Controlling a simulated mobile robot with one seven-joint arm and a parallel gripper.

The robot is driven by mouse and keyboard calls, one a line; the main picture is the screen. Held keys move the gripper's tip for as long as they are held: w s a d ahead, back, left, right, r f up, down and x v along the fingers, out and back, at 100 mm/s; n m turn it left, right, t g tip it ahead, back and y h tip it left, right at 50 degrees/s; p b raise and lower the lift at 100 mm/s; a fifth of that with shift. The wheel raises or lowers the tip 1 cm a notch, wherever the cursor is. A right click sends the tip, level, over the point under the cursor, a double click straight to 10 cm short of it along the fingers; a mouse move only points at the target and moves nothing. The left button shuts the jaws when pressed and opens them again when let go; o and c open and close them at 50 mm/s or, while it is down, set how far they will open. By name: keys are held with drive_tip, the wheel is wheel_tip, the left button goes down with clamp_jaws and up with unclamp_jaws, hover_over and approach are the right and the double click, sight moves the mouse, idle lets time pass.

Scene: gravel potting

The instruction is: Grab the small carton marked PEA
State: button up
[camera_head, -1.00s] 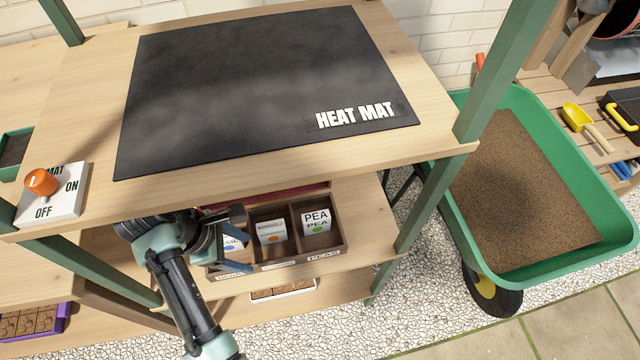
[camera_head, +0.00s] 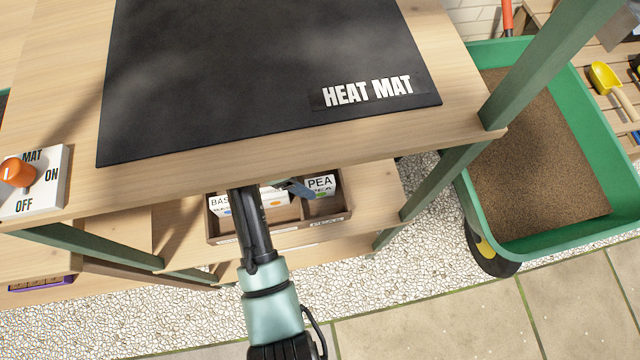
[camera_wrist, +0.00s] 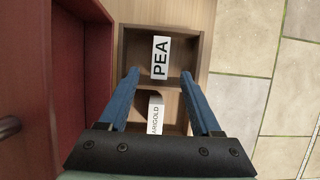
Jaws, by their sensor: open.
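The small white carton marked PEA (camera_head: 320,186) stands in the right compartment of a brown wooden box (camera_head: 290,232) on the shelf below the heat mat. In the wrist view the PEA carton (camera_wrist: 160,58) shows its label from above, ahead of and between my fingertips. My gripper (camera_wrist: 160,72) is open, with its two blue fingers apart and nothing between them touching. In the head view my arm hides part of the box, and only a bit of a blue finger (camera_head: 300,188) shows beside the PEA carton.
Another carton (camera_head: 220,205) stands in the left compartment. The upper shelf with the heat mat (camera_head: 270,70) overhangs the box. A red object (camera_wrist: 85,60) is close on the left in the wrist view.

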sight(319, 182)
drive_tip(key=shift+w+d, duration=0.1)
drive_tip(key=shift+d, duration=0.55)
drive_tip(key=b+x, duration=0.1)
drive_tip(key=x, duration=0.4)
drive_tip(key=shift+b, duration=0.4)
drive_tip(key=shift+c, duration=0.2)
clamp_jaws()
